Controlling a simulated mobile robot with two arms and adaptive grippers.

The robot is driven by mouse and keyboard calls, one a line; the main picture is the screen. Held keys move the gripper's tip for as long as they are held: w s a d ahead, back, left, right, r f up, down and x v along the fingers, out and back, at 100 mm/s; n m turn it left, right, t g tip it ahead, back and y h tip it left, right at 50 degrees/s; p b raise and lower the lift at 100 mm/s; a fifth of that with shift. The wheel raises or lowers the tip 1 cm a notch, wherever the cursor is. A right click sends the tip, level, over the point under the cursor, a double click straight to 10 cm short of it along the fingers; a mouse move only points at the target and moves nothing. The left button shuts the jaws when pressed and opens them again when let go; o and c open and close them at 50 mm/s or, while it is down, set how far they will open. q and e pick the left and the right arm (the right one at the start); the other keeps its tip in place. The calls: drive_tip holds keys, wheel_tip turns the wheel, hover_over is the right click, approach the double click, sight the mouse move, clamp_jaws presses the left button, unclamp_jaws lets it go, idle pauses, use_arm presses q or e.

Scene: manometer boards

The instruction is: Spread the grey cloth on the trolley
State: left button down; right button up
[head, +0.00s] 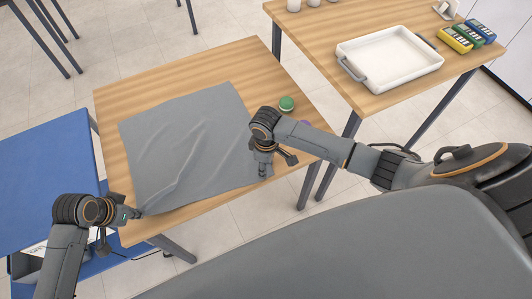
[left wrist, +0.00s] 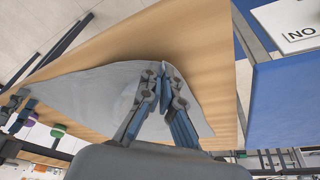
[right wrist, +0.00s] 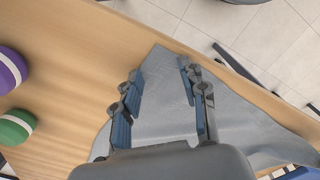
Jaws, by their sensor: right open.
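The grey cloth (head: 185,140) lies mostly flat, with some wrinkles, on the wooden top, seemingly the trolley (head: 110,100). A raised fold runs toward its near left corner. My left gripper (head: 138,213) is at that corner; in the left wrist view its fingers (left wrist: 165,72) are closed together on the cloth (left wrist: 90,90). My right gripper (head: 265,172) is over the near right corner. In the right wrist view its fingers (right wrist: 158,76) are apart, with a cloth corner (right wrist: 158,70) showing between them; contact is unclear.
A green ball with a pale band (head: 286,103) and a purple one (right wrist: 10,70) sit right of the cloth. A second wooden table (head: 310,30) behind right holds a white tray (head: 390,78) and coloured meters (head: 468,36). A blue surface (head: 45,180) stands at the left.

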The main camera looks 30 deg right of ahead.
drive_tip(key=shift+f, duration=0.25)
drive_tip(key=shift+c, duration=0.3)
clamp_jaws()
idle(1.4)
drive_tip(key=shift+r, duration=2.5)
